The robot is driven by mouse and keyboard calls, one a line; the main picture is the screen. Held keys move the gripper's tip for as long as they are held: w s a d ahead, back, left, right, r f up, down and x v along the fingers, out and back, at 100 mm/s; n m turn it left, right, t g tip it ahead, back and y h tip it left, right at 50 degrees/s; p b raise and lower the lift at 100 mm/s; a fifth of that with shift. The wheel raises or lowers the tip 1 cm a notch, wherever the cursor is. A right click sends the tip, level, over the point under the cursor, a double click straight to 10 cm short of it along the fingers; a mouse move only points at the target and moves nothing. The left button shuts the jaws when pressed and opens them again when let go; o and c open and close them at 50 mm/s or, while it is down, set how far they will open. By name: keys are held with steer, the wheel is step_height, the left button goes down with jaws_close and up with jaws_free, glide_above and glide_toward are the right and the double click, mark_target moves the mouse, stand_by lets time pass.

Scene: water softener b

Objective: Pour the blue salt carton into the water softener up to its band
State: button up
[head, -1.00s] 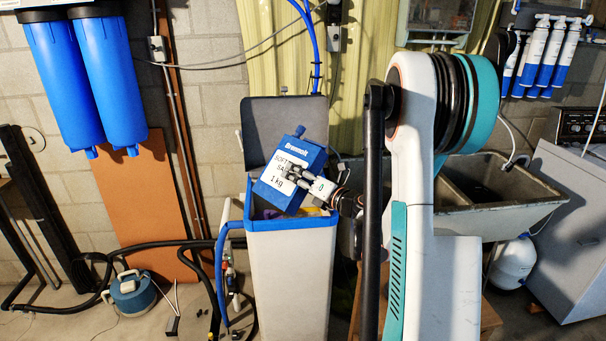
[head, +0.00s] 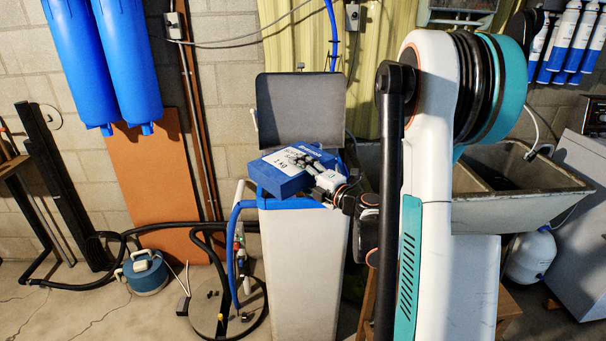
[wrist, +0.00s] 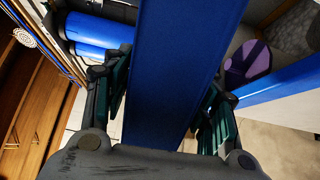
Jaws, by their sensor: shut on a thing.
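The blue salt carton (head: 275,181), with a white label, is held over the top of the water softener (head: 302,270). It leans well over, its label face turned mostly upward. My gripper (head: 296,160) is shut on it, and in the wrist view the carton (wrist: 175,60) fills the space between the fingers. The softener is a tall pale cabinet with a blue rim, its dark lid (head: 300,108) standing open behind. The carton hides most of its opening. A purple thing (wrist: 248,62) shows beside the blue rim in the wrist view. I cannot see the band, the salt level or any salt falling.
Blue filter housings (head: 128,60) hang on the wall at left. A grey sink (head: 520,190) stands at right, behind my arm. Black hoses (head: 165,229) and a blue-white canister (head: 146,272) are on the floor at left. Open floor lies at front left.

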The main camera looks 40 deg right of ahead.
mark_target(313, 157)
steer(key=shift+m+b, duration=0.3)
steer(key=shift+m, duration=1)
stand_by(2.5)
steer(key=d+n, duration=0.1)
steer(key=d+r+n, duration=0.1)
steer(key=n, duration=0.1)
steer(key=shift+w+r+p, duration=0.1)
steer(key=shift+r+p, duration=0.1)
steer(key=shift+p, duration=0.1)
steer(key=n, duration=0.1)
steer(key=d+r+n, duration=0.1)
steer(key=n, duration=0.1)
steer(key=d+n, duration=0.1)
steer(key=shift+w+d+r+p, duration=0.1)
steer(key=shift+r+p, duration=0.2)
steer(key=shift+p, duration=0.05)
steer(key=d+r+n, duration=0.1)
steer(key=n, duration=0.1)
steer(key=d+r+n, duration=0.1)
steer(key=n, duration=0.2)
steer(key=d+r+n+p, duration=0.1)
steer(key=d+n, duration=0.1)
steer(key=shift+w+n, duration=0.2)
steer(key=shift+n, duration=0.1)
steer(key=d+n, duration=0.5)
steer(key=d, duration=0.1)
steer(key=shift+w+d+f+b, duration=0.2)
steer(key=shift+w+d+b, duration=0.1)
steer(key=shift+w+d, duration=0.1)
